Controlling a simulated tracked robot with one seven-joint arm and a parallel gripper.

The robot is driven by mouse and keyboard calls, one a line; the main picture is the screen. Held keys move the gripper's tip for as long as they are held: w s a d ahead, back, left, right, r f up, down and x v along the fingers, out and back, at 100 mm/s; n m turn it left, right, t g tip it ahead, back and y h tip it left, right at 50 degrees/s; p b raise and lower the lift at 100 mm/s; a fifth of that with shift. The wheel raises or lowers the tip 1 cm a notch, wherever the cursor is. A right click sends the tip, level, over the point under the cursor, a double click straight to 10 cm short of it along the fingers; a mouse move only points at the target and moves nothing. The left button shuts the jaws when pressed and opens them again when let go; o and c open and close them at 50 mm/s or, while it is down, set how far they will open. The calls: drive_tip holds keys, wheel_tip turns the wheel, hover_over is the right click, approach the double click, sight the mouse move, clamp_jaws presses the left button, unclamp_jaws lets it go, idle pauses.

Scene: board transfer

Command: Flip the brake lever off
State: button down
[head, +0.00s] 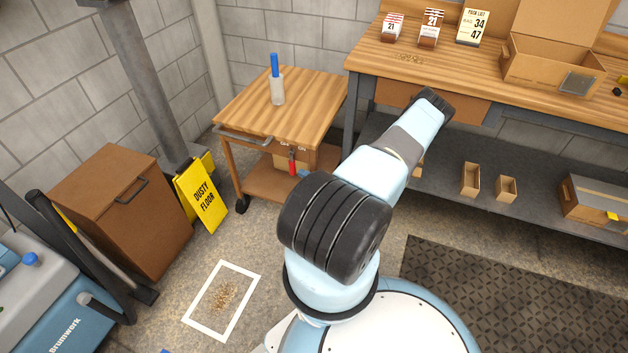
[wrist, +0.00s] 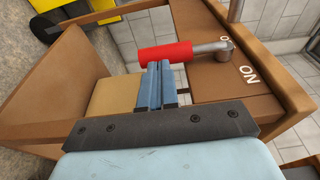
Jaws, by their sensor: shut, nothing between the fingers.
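The brake lever is a red handle (wrist: 165,53) on a grey metal pivot (wrist: 222,48), mounted on the brown panel of the wooden cart. In the wrist view it lies roughly sideways, the red grip to the left of the pivot. It also shows as a small red upright shape (head: 292,162) below the cart top in the head view. White letters, seemingly ON upside down, are on the panel below the pivot; another marking is partly hidden behind it. My gripper (wrist: 156,68) is shut and empty, its blue fingertips right at the red grip; I cannot tell whether they touch.
The wooden cart (head: 318,103) carries a grey holder with a blue-handled item. A workbench (head: 480,85) with cartons stands right of it. A yellow DUSTY FLOOR sign (head: 203,195) and a brown cabinet (head: 125,210) stand to the left. A white floor frame (head: 222,300) surrounds scattered bits.

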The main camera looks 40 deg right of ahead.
drive_tip(key=shift+x, duration=0.95)
drive_tip(key=shift+w+a+f, duration=0.25)
drive_tip(key=shift+w, duration=0.2)
drive_tip(key=f+v, duration=0.1)
drive_tip(key=v, duration=1.3)
drive_tip(key=shift+f, duration=0.4)
